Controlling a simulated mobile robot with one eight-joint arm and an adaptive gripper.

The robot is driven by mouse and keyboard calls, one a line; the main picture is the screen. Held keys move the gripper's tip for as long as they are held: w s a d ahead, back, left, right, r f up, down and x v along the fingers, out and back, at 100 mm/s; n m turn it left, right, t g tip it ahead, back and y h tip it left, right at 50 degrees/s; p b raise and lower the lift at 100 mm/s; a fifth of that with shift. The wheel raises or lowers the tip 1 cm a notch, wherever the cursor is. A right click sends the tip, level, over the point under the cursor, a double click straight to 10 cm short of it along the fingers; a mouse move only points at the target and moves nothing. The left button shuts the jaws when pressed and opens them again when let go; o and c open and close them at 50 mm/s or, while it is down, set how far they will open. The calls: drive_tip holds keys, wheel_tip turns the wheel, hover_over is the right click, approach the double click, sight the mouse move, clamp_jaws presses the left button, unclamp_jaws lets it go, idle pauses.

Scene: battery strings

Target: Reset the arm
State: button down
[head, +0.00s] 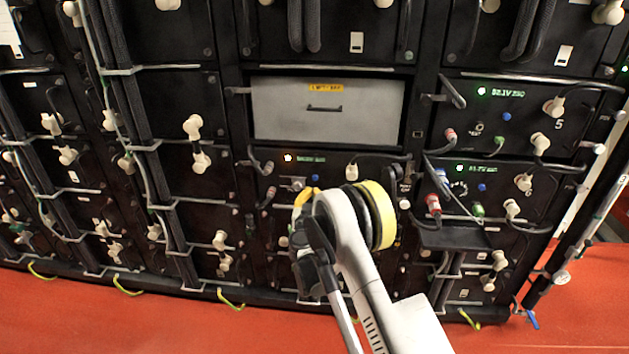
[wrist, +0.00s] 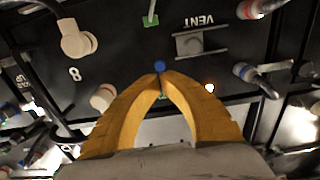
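My arm (head: 350,240) reaches up from the bottom of the head view to the front of the battery rack. My gripper (wrist: 158,80) has two yellow fingers whose tips meet in the wrist view, with nothing seen between them. The fingertips are close to a small blue button (wrist: 159,66) on a black module panel; I cannot tell whether they touch it. In the head view the yellow fingers (head: 302,199) show only partly, and my arm hides part of the panel behind them.
A grey blank panel (head: 325,108) with a yellow label sits above the arm. Cables and white connectors (head: 193,127) stick out from the rack. A small black shelf (head: 455,238) juts out right of the arm. The red floor (head: 150,325) in front looks clear.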

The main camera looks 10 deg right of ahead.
drive_tip(key=shift+r, duration=0.1)
drive_tip(key=s+a+r+n+t+y, duration=0.1)
drive_tip(key=a+r+n+y, duration=0.15)
drive_tip(key=r, duration=0.65)
drive_tip(key=s+a+r+n+y, duration=0.1)
drive_tip(key=s+a+r+y, duration=0.15)
drive_tip(key=r, duration=0.75)
drive_tip(key=s+a+r+n+g+y, duration=0.2)
drive_tip(key=s+a+r+y, duration=0.15)
drive_tip(key=s+r, duration=0.4)
drive_tip(key=s+d+f+g+h, duration=0.1)
drive_tip(key=s+d+f+g, duration=0.2)
drive_tip(key=s, duration=1)
drive_tip(key=s+d+f+m+g+h, duration=0.1)
drive_tip(key=s+d+f+g, duration=0.2)
drive_tip(key=s, duration=1)
drive_tip(key=s+d+f+m+g+h, duration=0.1)
drive_tip(key=s+d+f+g, duration=0.2)
drive_tip(key=s, duration=1)
wheel_tip(320, 180, down, 2)
drive_tip(key=shift+s+d+f, duration=0.1)
drive_tip(key=shift+s+d, duration=0.25)
drive_tip(key=shift+s, duration=0.05)
